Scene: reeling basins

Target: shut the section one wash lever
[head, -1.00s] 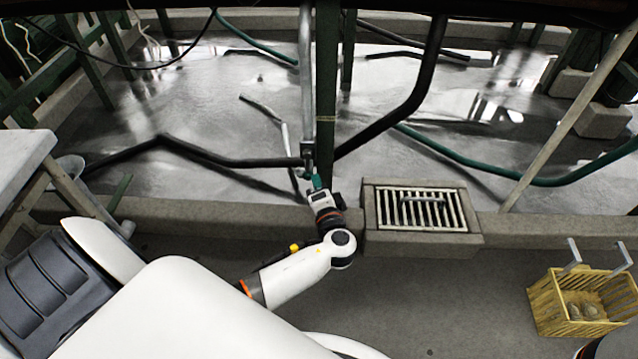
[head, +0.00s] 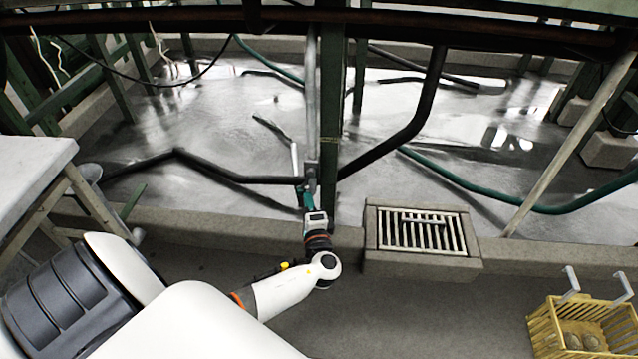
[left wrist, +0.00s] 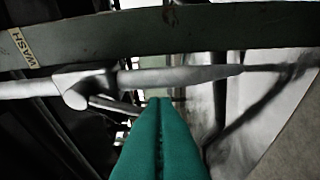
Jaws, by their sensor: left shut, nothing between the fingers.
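My left gripper (head: 308,194) is shut and empty, just below the lower end of a vertical grey pipe (head: 311,90) beside a green post (head: 331,120). In the left wrist view, the teal fingers (left wrist: 160,102) are together. Ahead of them the grey pipe (left wrist: 170,78) carries a valve body (left wrist: 80,88). A short lever (left wrist: 115,105) runs from the valve close along the pipe, at a slight angle. Its end is near the fingertips; I cannot tell whether they touch. A label reading like "WASH" (left wrist: 20,47) is on the green post (left wrist: 160,30). My right gripper is not in view.
A drain grate (head: 420,232) in a concrete block stands right of my left arm. A yellow basket (head: 580,325) is at the lower right. A concrete curb (head: 200,222) edges the wet basin. Dark hoses (head: 230,168) cross behind the gripper. A table (head: 35,165) is at the left.

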